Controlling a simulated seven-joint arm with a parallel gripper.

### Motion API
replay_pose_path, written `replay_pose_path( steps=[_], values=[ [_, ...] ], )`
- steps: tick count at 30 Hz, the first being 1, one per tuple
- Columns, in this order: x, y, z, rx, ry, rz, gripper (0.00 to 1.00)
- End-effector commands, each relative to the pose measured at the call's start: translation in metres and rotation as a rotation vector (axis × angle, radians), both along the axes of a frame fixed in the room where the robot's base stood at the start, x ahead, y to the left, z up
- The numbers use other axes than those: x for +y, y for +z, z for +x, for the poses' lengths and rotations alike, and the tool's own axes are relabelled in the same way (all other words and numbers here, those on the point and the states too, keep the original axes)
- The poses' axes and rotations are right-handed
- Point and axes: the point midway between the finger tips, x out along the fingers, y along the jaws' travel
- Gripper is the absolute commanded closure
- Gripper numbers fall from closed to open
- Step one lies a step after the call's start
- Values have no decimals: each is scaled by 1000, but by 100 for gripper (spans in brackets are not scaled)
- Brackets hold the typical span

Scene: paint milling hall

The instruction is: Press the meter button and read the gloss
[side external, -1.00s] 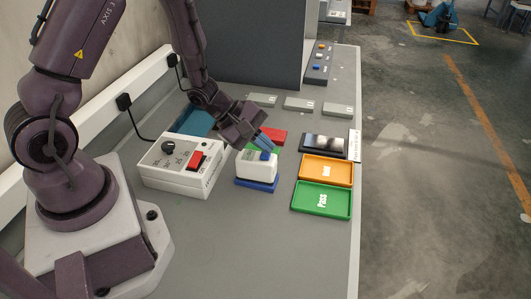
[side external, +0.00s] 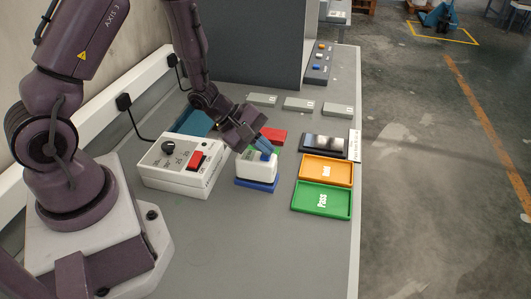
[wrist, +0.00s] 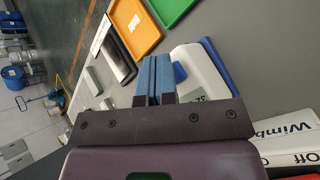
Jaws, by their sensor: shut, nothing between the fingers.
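The white gloss meter (side external: 256,169) stands on a blue base (side external: 257,185) in the middle of the bench. My gripper (side external: 267,151) is shut and empty, its blue fingertips down at the meter's top where the blue button sits. The fingers hide most of the button, and I cannot tell whether it is pressed in. In the wrist view, my shut fingers (wrist: 158,66) lie beside and over the white meter (wrist: 190,62). Part of its greenish display (wrist: 195,97) shows dark digits, cut off by my gripper and not fully readable.
A white control box (side external: 180,168) with a red switch and dark knob stands left of the meter. An orange tray (side external: 327,170) and a green "Pass" tray (side external: 322,200) lie right. A dark panel holder (side external: 325,145) and red tray (side external: 278,137) lie behind. The front bench is clear.

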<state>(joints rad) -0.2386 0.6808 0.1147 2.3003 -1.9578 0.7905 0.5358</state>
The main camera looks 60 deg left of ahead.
Motion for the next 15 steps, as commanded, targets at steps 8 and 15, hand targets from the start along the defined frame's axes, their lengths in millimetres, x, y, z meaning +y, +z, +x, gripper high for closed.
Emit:
replay_pose_path(
  steps=[8, 15],
  values=[
    [0, 0, 0, 2, 1, 0, 100],
    [0, 7, 0, 0, 1, 1, 100]
  ],
)
